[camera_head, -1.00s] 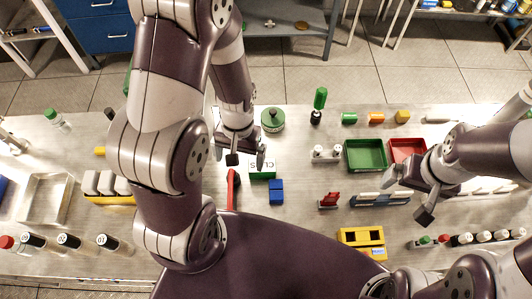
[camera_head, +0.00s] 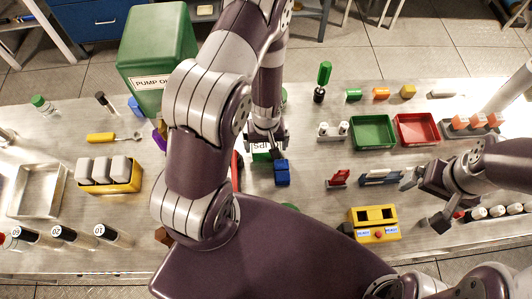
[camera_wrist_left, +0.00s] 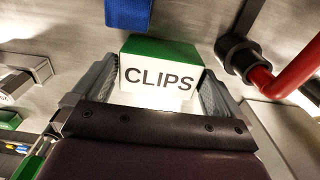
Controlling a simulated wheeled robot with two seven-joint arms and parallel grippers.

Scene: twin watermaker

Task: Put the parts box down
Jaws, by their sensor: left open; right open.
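The parts box, a green box with a white CLIPS label (camera_wrist_left: 160,72), stands upright on the bench in the left wrist view. In the head view only part of the box (camera_head: 260,157) shows below my left gripper (camera_head: 268,141). In the left wrist view my left gripper (camera_wrist_left: 157,88) is open, with one finger on each side of the box. I cannot tell whether either finger touches it. My right gripper (camera_head: 430,202) is open and empty at the right of the bench, well apart from the box.
A blue block (camera_head: 282,173) stands close by the box. A green tray (camera_head: 373,132) and a red tray (camera_head: 417,129) stand to the right.

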